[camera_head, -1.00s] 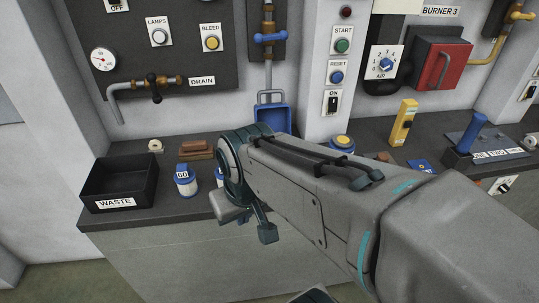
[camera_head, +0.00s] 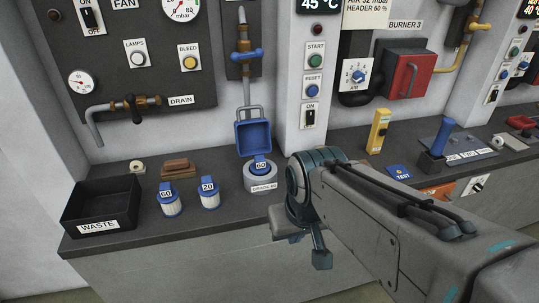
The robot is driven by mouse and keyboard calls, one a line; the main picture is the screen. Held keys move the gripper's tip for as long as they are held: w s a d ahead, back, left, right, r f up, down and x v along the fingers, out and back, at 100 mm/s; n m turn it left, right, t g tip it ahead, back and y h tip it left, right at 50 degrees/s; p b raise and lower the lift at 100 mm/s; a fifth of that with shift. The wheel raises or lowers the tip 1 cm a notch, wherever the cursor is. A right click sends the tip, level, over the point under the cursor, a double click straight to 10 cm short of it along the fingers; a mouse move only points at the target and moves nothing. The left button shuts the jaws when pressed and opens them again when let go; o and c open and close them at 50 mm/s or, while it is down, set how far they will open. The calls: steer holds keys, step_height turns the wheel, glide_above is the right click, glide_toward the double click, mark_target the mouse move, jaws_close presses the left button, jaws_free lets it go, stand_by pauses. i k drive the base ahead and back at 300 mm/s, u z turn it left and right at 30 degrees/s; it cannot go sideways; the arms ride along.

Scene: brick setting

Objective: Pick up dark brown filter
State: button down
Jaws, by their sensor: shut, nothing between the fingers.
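No filter in view is plainly dark brown. Several canisters with blue caps stand on the dark counter: one marked 60 (camera_head: 169,200), one marked 20 (camera_head: 209,193), and one marked 60 (camera_head: 261,170) seated in a grey base. A reddish-brown block (camera_head: 177,169) lies behind the first two; I cannot tell whether it is a filter. My gripper (camera_head: 318,257) is shut and empty. It hangs at the counter's front edge, right of the canisters and apart from them, partly hidden by my arm.
A black WASTE bin (camera_head: 99,228) stands at the counter's left end. A yellow device (camera_head: 378,131) and a blue-handled lever (camera_head: 440,140) are farther right. Some counter in front of the canisters is clear.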

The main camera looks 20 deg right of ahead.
mark_target(261, 167)
steer(key=i, duration=0.5)
steer(key=u, duration=1.05)
steer(key=k, duration=0.25)
steer(key=z, duration=0.1)
steer(key=i, duration=0.2)
steer(key=u, duration=0.1)
